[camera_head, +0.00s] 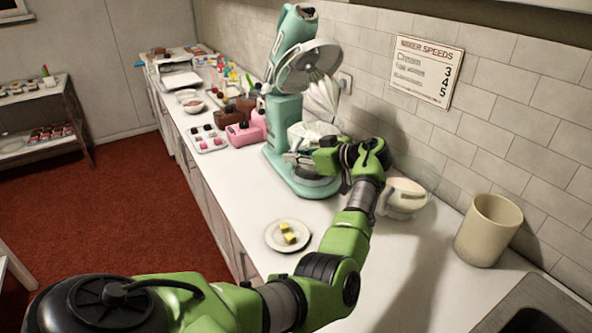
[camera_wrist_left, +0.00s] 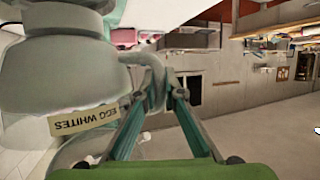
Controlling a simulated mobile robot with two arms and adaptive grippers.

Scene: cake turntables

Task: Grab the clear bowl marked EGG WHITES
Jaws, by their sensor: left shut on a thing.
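The clear bowl (camera_head: 309,131) is at the mixer in the head view, below the whisk and partly hidden by my gripper. In the left wrist view its side carries the tan EGG WHITES label (camera_wrist_left: 85,121), seen upside down. My left gripper (camera_head: 300,158) reaches in from the right side of the mixer. In the wrist view the gripper's fingers (camera_wrist_left: 153,85) close on the bowl's curved pale handle (camera_wrist_left: 150,68). I cannot tell whether the bowl rests on the mixer base or is lifted. My right gripper is not in view.
The teal mixer (camera_head: 288,103) stands on the white counter with its head tilted up. A plate (camera_head: 272,245) with yellow cubes, a cream jug-like container (camera_head: 404,199) and a beige canister (camera_head: 487,229) are nearer. A pink box (camera_head: 247,132) and muffin tray are left of the mixer.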

